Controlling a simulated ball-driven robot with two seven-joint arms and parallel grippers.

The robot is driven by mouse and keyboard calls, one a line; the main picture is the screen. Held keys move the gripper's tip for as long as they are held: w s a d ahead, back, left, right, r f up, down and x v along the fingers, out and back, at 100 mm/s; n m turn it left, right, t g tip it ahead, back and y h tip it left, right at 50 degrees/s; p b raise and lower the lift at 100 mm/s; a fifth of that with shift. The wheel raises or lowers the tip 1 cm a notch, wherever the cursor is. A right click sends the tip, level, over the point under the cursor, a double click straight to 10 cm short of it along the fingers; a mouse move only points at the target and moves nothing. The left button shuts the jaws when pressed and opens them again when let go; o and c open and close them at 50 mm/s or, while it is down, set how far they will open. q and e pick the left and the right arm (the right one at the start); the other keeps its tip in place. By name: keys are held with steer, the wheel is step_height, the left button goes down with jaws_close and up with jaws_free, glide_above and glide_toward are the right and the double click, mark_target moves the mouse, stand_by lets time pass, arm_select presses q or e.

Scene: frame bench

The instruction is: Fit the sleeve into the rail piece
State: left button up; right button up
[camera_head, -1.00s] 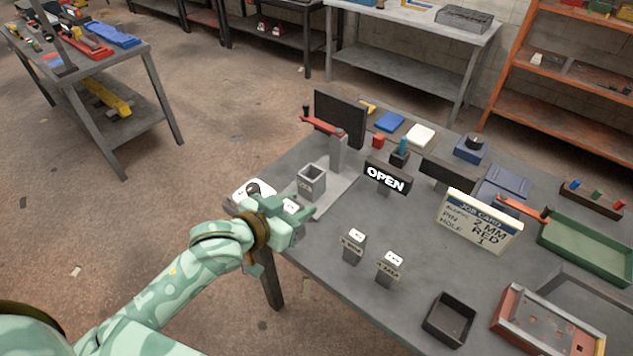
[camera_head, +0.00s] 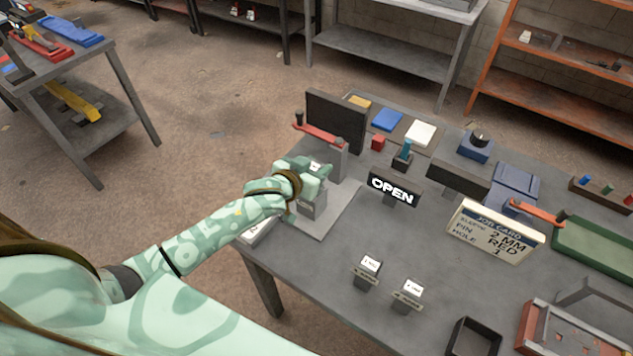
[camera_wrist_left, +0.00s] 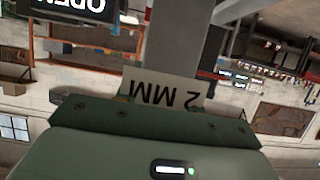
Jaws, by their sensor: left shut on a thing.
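My left gripper (camera_head: 312,182) is over the grey rail piece (camera_head: 313,208), a square upright socket on a flat grey plate. It is shut on the sleeve, whose white top (camera_head: 316,166) shows between green parts of the gripper. In the left wrist view the sleeve's white label (camera_wrist_left: 163,95) reads 2 MM upside down. The gripper and arm hide much of the sleeve and the socket mouth, so I cannot tell whether the sleeve is inside it or above it. My right gripper is not in view.
Two white-topped sleeves (camera_head: 369,266) (camera_head: 408,292) stand at the front of the bench. An OPEN sign (camera_head: 393,190) and a job card (camera_head: 494,232) reading 2 MM, RED, 1 stand to the right. A red-handled clamp (camera_head: 320,134) is close behind the gripper.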

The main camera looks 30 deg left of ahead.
arm_select(q)
steer(key=f, duration=0.2)
steer(key=f+b, duration=0.1)
steer(key=shift+w+a+f, duration=0.1)
steer(key=shift+a+f, duration=0.1)
steer(key=shift+f, duration=0.2)
steer(key=shift+d+f, duration=0.1)
steer(key=shift+f, duration=0.2)
steer(key=shift+r, duration=0.1)
steer(key=shift+f, duration=0.2)
steer(key=o, duration=1.2)
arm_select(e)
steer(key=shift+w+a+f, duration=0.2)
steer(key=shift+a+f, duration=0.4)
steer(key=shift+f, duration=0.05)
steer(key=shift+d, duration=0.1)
arm_select(q)
steer(key=shift+r, duration=0.25)
steer(key=p+v, duration=0.2)
steer(key=v, duration=1)
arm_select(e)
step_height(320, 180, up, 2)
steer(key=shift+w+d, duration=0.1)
